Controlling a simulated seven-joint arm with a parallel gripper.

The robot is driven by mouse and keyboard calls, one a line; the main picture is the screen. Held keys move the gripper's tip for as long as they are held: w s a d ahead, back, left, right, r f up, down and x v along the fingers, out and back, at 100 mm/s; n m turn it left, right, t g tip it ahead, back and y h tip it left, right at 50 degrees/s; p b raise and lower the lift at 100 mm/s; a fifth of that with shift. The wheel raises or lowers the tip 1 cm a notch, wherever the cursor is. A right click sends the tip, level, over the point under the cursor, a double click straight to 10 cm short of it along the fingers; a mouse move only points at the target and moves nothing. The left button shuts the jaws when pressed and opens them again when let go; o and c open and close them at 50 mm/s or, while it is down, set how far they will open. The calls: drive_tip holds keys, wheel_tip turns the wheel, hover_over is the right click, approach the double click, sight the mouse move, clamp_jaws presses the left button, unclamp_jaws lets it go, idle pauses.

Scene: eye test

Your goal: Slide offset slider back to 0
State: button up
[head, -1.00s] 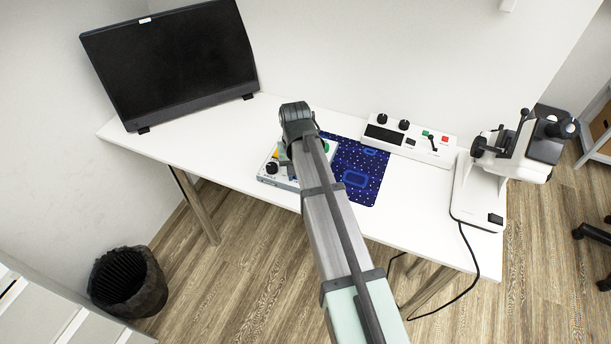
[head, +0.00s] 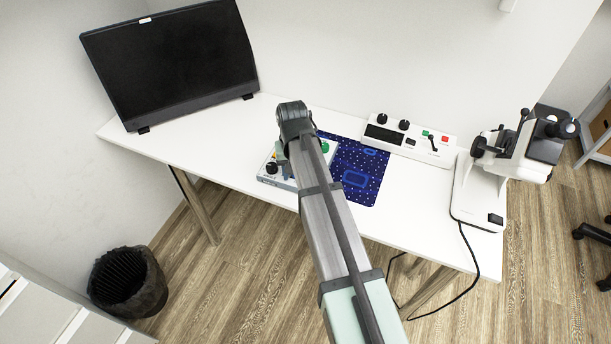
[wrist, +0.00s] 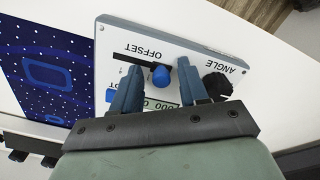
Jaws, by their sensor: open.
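A light panel box with a blue edge (wrist: 210,58) fills the middle of the wrist view, marked OFFSET and ANGLE. Its offset slider has a blue knob (wrist: 160,77) at one end of a dark slot (wrist: 130,59) that runs left from it in this view. A small display, partly hidden by my fingers, shows zeros. My gripper (wrist: 159,65) is open, with one finger on each side of the knob in the picture; contact cannot be told. In the head view the box (head: 268,181) is partly covered by my arm, which hides most of the gripper.
A black ANGLE knob (wrist: 217,85) sits close beside my right finger. A dark blue starry mat (head: 366,188) lies beside the box. A white control unit (head: 408,138), a microscope-like device (head: 480,190) and a monitor (head: 170,65) stand on the white table.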

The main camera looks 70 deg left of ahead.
drive_tip(key=shift+r, duration=3.05)
